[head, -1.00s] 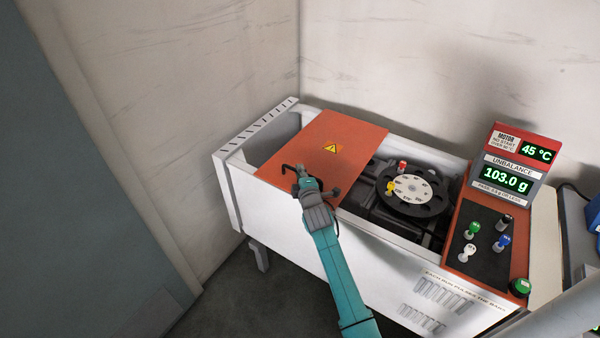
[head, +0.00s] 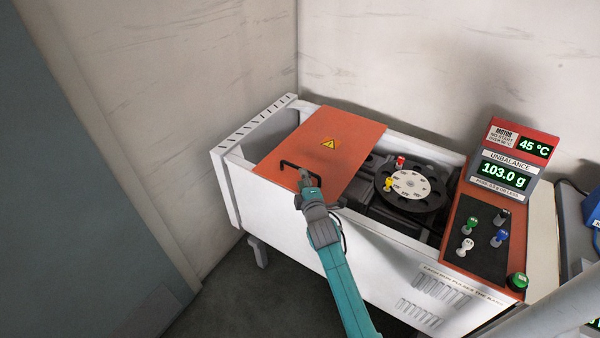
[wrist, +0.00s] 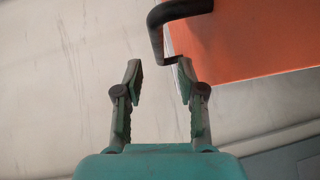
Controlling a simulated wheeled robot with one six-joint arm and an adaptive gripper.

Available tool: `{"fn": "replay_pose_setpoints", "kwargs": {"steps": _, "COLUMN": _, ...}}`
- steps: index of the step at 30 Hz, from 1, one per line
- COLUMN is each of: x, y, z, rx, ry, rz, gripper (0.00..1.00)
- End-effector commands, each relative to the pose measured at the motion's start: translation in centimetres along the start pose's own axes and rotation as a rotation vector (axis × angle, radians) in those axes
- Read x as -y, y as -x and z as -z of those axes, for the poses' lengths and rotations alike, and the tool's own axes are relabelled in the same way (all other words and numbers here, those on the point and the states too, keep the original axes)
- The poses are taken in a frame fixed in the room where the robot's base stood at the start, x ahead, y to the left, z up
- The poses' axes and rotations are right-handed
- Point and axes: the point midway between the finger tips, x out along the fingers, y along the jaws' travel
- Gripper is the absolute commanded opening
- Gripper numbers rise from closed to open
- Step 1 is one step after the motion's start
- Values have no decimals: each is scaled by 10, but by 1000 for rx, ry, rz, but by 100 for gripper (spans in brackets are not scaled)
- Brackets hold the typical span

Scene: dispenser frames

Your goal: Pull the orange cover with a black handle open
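The orange cover (head: 345,160) with a yellow warning sign lies flat over the left-middle part of the white machine. Its black handle (head: 288,163) stands at the cover's near left edge. My gripper (head: 304,177) is at this handle in the head view. In the wrist view the cover (wrist: 240,35) fills the upper right, and the handle (wrist: 156,35) lies just ahead of my gripper (wrist: 160,75). The fingers are apart with nothing between them. The handle's lower end is close to the right fingertip; whether they touch I cannot tell.
An open bay (head: 272,135) lies left of the cover. To its right is a black rotor (head: 412,187) with a pale disc and small red and yellow pegs. A control panel (head: 485,235) with coloured knobs and a display tower (head: 512,165) stand at the right.

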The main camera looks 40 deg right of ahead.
Motion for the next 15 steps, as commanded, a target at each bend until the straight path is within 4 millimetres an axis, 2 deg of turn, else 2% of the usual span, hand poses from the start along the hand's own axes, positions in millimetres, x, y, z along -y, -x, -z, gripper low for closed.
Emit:
{"fn": "replay_pose_setpoints", "kwargs": {"steps": 1, "x": 2, "y": 10, "z": 0, "rx": 0, "ry": 0, "rz": 1, "gripper": 39}}
{"fn": "replay_pose_setpoints", "kwargs": {"steps": 6, "x": 1, "y": 36, "z": 0, "rx": 0, "ry": 0, "rz": 0, "gripper": 39}}
{"fn": "replay_pose_setpoints", "kwargs": {"steps": 15, "x": 0, "y": 54, "z": 0, "rx": 0, "ry": 0, "rz": 0, "gripper": 39}}
